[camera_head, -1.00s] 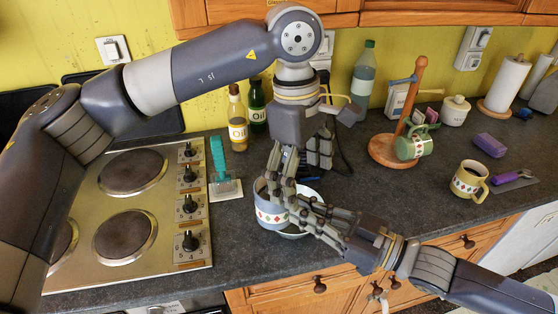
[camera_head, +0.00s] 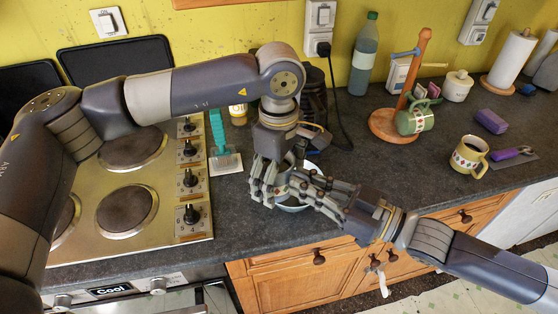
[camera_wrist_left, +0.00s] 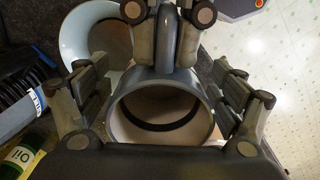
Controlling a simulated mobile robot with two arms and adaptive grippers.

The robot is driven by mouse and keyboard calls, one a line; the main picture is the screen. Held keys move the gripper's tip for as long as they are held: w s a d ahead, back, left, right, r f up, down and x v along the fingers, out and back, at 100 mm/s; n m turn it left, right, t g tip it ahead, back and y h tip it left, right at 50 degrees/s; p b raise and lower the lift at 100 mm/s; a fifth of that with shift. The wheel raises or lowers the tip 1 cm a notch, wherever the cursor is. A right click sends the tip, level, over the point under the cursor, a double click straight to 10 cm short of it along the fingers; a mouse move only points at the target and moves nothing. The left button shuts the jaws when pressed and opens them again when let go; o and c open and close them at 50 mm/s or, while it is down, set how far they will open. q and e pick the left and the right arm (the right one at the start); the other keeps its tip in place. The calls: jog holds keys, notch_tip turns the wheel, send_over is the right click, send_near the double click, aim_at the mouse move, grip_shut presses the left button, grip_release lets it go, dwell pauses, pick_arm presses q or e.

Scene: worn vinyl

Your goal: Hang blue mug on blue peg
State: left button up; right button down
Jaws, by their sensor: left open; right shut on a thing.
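The blue mug (camera_wrist_left: 117,112) shows in the left wrist view with its open rim facing my camera and its handle at the top.
A green mug (camera_head: 415,120) hangs on the tree. A yellow mug (camera_head: 468,158) stands right. Counter between bowl and tree is clear.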

pick_arm(q)
jog(key=shift+f, duration=0.4)
pick_arm(e)
jog(key=shift+r, duration=0.1)
pick_arm(q)
jog(key=shift+c, duration=0.6)
jog(key=c, duration=1.2)
jog(key=shift+c, duration=0.2)
pick_arm(e)
jog(key=c, duration=1.6)
grip_release()
